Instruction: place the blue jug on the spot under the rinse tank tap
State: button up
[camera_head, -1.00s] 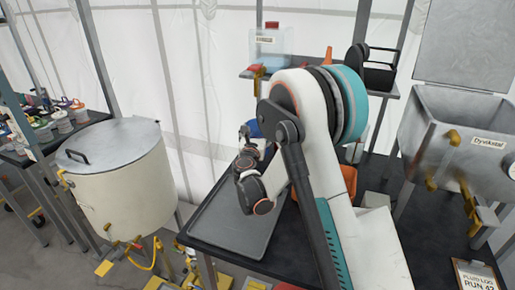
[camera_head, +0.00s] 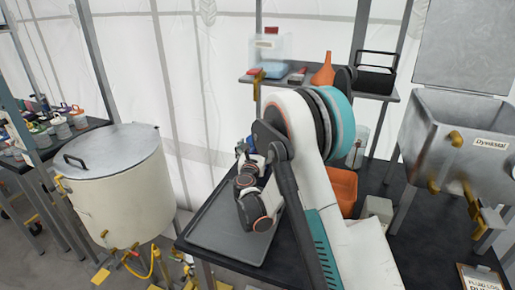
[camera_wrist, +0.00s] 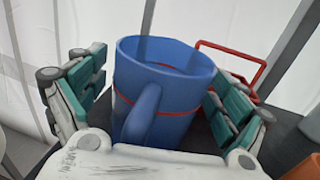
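The blue jug (camera_wrist: 165,85) stands upright in the wrist view, its handle facing the camera and a thin red line around it. My gripper (camera_wrist: 155,95) has its teal-padded fingers on either side of the jug. A narrow gap shows at the left finger; contact at the right is unclear. In the head view my arm mostly hides the gripper and jug; only a bit of blue (camera_head: 240,149) shows. A clear tank with bluish liquid (camera_head: 270,46) and a yellow tap (camera_head: 257,80) sits on the back shelf. I cannot read which tank is the rinse tank.
A grey tray (camera_head: 225,238) lies on the dark table below my arm. A cream lidded tank (camera_head: 118,190) stands left, a metal tank (camera_head: 460,150) right. An orange funnel (camera_head: 323,70) and black caddy (camera_head: 377,75) are on the shelf. A red wire frame (camera_wrist: 250,70) is behind the jug.

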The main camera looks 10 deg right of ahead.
jog(key=shift+r, duration=0.15)
jog(key=shift+s+a, duration=0.1)
jog(key=shift+s, duration=0.15)
jog(key=p+v, duration=0.2)
jog(key=v, duration=0.9)
jog(key=s+d+r+m+g+y, duration=0.1)
jog(key=s+d+r+m+g, duration=0.3)
jog(key=s+m, duration=0.4)
jog(key=s+d+r+m+g, duration=0.2)
jog(key=s+d+r+m, duration=0.4)
jog(key=m, duration=0.3)
jog(key=s+a+m+g+y, duration=0.1)
jog(key=s+a+m+y, duration=0.2)
jog(key=s+m, duration=0.4)
jog(key=s+a+m+g+y, duration=0.2)
jog(key=s+m, duration=0.5)
jog(key=s, duration=0.9)
jog(key=shift+a+m+g+y, duration=0.3)
jog(key=shift+a+y, duration=0.1)
jog(key=shift+a, duration=0.15)
